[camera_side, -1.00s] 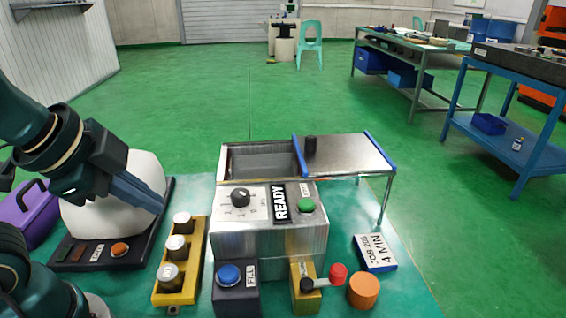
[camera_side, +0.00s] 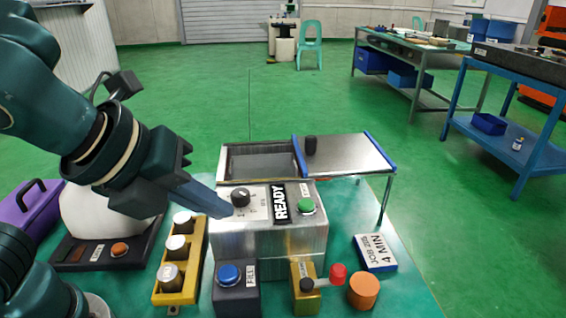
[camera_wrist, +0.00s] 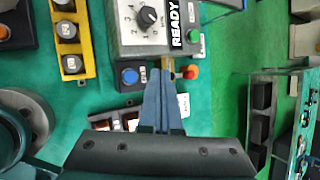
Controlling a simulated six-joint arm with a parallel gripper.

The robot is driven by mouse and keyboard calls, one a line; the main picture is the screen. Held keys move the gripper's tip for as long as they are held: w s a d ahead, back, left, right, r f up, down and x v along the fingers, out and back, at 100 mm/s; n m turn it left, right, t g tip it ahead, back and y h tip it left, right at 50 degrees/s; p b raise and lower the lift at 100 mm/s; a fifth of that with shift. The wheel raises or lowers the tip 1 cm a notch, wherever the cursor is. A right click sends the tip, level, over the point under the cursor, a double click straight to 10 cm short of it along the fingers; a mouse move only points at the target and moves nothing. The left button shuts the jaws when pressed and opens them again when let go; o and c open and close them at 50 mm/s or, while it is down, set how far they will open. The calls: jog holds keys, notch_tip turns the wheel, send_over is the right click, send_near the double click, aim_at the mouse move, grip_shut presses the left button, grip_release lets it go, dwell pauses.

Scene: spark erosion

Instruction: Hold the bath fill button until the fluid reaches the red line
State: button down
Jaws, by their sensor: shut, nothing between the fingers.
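The blue fill button (camera_side: 229,274) sits on a dark box labelled FILL, in front of the metal machine. It also shows in the wrist view (camera_wrist: 130,76), just left of my fingertips. My gripper (camera_side: 228,209) is shut and empty. In the side view its tips overlap the machine's upper left edge by the dial, above the button and apart from it. In the wrist view the tips (camera_wrist: 167,66) lie between the blue button and the red knob. The open bath (camera_side: 262,163) has a grey interior; I cannot make out a fluid level or red line.
The machine carries a dial (camera_side: 240,196), a READY sign (camera_side: 280,203) and a green button (camera_side: 307,206). A yellow block with several knobs (camera_side: 179,250) stands left of the fill box. A red-knobbed lever (camera_side: 337,273) and orange cylinder (camera_side: 363,290) stand right.

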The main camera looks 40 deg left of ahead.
aim_at(225, 276)
jog(key=shift+f, duration=4.4)
jog(key=shift+f, duration=0.1)
jog(key=shift+f, duration=0.35)
jog(key=shift+f, duration=0.45)
dwell(2.7)
